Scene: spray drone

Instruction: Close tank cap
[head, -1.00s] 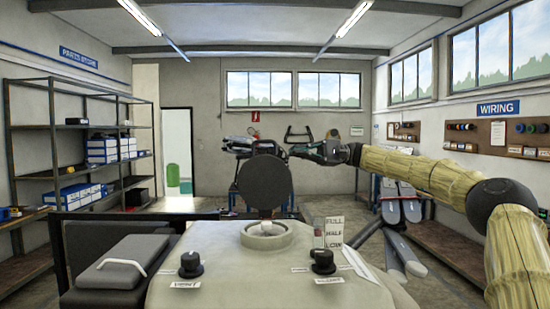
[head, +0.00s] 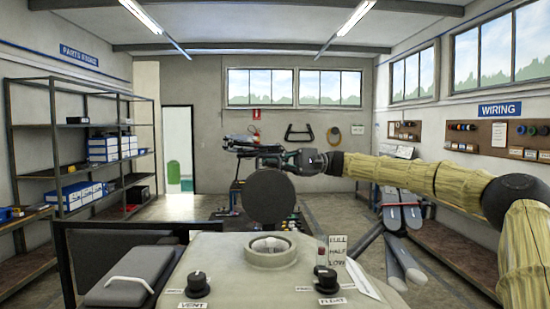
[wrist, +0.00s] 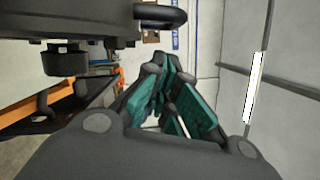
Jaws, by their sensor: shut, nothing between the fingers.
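The tank cap (head: 268,196) is a dark round disc standing upright, open, at the filler neck (head: 268,250) on the pale tank (head: 230,275). The neck's mouth is uncovered, with something white inside. My gripper (head: 270,158) reaches in from the right, just above the cap's top edge in the head view. Whether it touches the cap cannot be told. Its fingers, with teal pads, also show in the wrist view (wrist: 166,66). They are shut and hold nothing. The cap cannot be made out for certain in the wrist view.
Knobs labelled VENT (head: 197,283) and FLOAT (head: 327,278) stand on the tank top, with a level gauge (head: 322,250) at right. Shelves (head: 85,150) line the left wall. A dark knobbed part (wrist: 65,58) fills the wrist view's upper left.

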